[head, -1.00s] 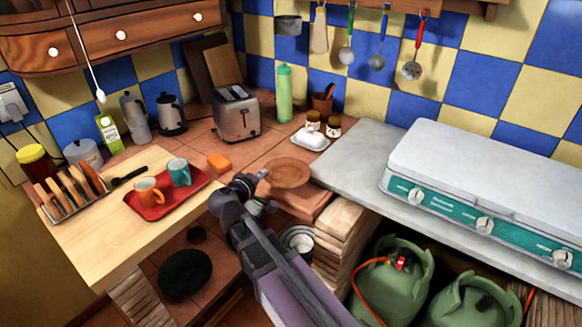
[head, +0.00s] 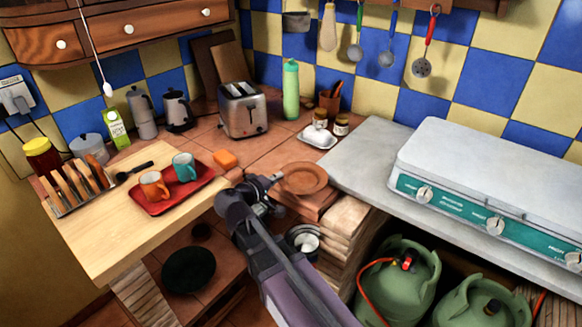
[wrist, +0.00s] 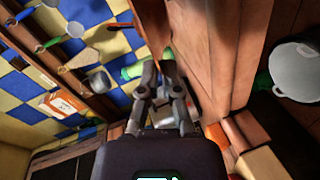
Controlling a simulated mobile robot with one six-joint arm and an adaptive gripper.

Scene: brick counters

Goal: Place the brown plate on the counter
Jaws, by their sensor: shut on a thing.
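The brown plate (head: 306,178) is round and shows in the head view, roughly level, at the front edge of the tiled counter (head: 262,155). My gripper (head: 274,182) is at the plate's left rim and shut on it. I cannot tell from this view whether the plate touches the counter or hangs just above it. In the wrist view my gripper's fingers (wrist: 163,78) show close together, but I cannot make out the plate there clearly.
A red tray (head: 172,202) with an orange mug (head: 153,185) and a teal mug (head: 184,167) stands left. A grey counter (head: 352,160) is right.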

